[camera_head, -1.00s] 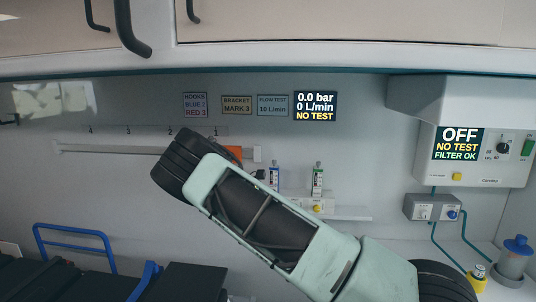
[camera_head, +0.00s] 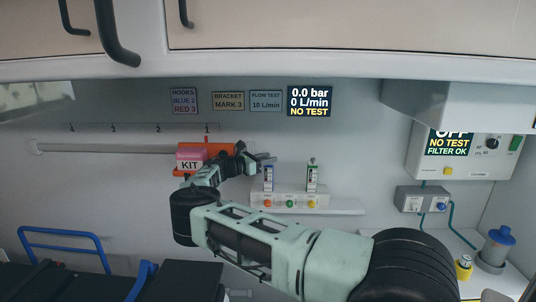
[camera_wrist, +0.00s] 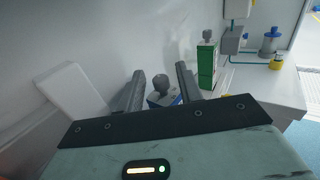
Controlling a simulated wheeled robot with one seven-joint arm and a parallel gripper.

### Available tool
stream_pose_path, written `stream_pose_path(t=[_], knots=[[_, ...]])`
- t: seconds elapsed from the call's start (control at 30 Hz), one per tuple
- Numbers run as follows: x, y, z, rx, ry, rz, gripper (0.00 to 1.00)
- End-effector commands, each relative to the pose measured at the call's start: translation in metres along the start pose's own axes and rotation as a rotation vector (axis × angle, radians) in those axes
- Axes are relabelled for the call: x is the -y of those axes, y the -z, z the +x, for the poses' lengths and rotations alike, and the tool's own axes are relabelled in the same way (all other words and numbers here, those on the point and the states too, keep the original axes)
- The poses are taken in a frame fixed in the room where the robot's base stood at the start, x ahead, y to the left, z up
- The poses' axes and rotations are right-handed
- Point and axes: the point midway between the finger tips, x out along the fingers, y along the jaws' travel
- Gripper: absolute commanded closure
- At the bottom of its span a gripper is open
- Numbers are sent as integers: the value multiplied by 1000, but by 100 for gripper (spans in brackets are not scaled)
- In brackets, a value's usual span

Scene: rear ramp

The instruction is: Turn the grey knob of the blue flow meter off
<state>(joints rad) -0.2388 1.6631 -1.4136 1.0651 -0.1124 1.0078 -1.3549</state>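The blue flow meter (camera_head: 268,180) stands on a white outlet block (camera_head: 290,197) on the wall, left of the green flow meter (camera_head: 312,178). In the head view my gripper (camera_head: 265,160) reaches in from the left at the top of the blue meter, and its fingers hide the knob there. In the wrist view my gripper (camera_wrist: 161,86) is open, with a finger on each side of the grey knob (camera_wrist: 161,82). Gaps show beside the knob, so the fingers look apart from it. The blue body (camera_wrist: 164,100) shows just below the knob, partly hidden by my gripper.
The green meter also stands close to the right finger in the wrist view (camera_wrist: 207,65). A pink KIT box (camera_head: 190,160) and an orange bracket (camera_head: 215,149) are on the rail (camera_head: 100,148) left of the meters. The wall screen (camera_head: 310,101) reads 0.0 bar, 0 L/min, NO TEST.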

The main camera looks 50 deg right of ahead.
Motion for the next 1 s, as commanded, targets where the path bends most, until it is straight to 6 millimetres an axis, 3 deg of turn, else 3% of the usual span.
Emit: stream_pose_path(t=[0.37, 0.5, 1.0], knots=[[0, 1, 8, -1, -1, 1, 64], [0, 1, 7, -1, -1, 1, 100], [1, 0, 7, -1, -89, 0, 100]])
